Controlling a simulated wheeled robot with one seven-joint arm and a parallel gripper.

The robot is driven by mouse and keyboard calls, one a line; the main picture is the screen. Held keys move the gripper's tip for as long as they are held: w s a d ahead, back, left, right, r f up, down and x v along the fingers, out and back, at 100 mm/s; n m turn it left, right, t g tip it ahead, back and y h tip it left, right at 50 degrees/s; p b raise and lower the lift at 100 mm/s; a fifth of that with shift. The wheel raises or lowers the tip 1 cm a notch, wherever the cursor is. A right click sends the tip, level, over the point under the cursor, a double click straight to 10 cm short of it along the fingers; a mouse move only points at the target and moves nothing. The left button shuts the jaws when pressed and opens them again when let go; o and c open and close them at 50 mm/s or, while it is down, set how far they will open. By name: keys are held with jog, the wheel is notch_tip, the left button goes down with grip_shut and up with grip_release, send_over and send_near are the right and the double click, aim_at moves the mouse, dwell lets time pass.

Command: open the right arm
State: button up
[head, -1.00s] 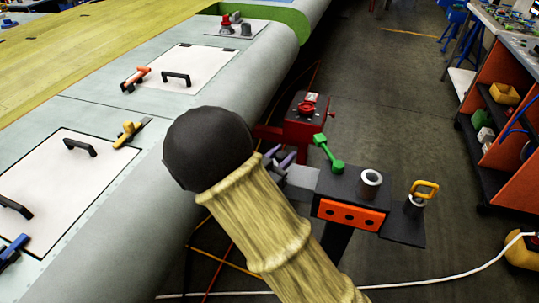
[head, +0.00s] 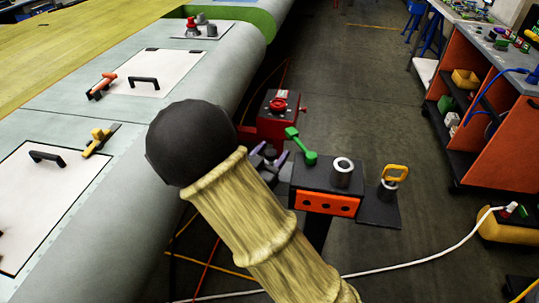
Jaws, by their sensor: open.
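My gripper (head: 270,155) shows only in part, as two purple-grey fingers beyond my sleeved arm. They stand apart with nothing seen between them. A fixture stands off the wing's rounded edge; its black block (head: 322,176) has an orange front plate (head: 327,204) and a silver bushing (head: 343,170). A green lever (head: 301,146) rises at the block's back left, close to the right of my fingers. I cannot tell for sure which part is the right arm. My arm hides the near left side of the fixture, and contact with my fingers cannot be told.
A red block (head: 280,115) with a red knob stands behind the fingers. A yellow ring handle (head: 396,173) sits at the fixture's right end. The grey wing (head: 110,200) lies along the left. An orange cabinet (head: 480,120) stands right. A white cable (head: 440,252) crosses the floor.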

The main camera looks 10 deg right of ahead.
jog(key=shift+a, duration=0.1)
jog(key=b+v, duration=0.1)
jog(key=v, duration=1.6)
jog(key=shift+s, duration=0.1)
jog(key=w+d+n+g+y+p, duration=0.2)
jog(key=w+y+p, duration=0.2)
jog(key=w+y, duration=0.4)
jog(key=s+d+r+n+g+y+p, duration=0.1)
jog(key=s+d+r+n+g+p, duration=0.1)
jog(key=s+d, duration=0.4)
jog(key=s+d+r+n+g+y+p, duration=0.2)
jog(key=s+d+g, duration=0.4)
jog(key=d, duration=0.3)
jog(key=shift+r+n+g+p, duration=0.75)
jog(key=shift+n+g+p, duration=0.05)
jog(key=shift+p, duration=0.45)
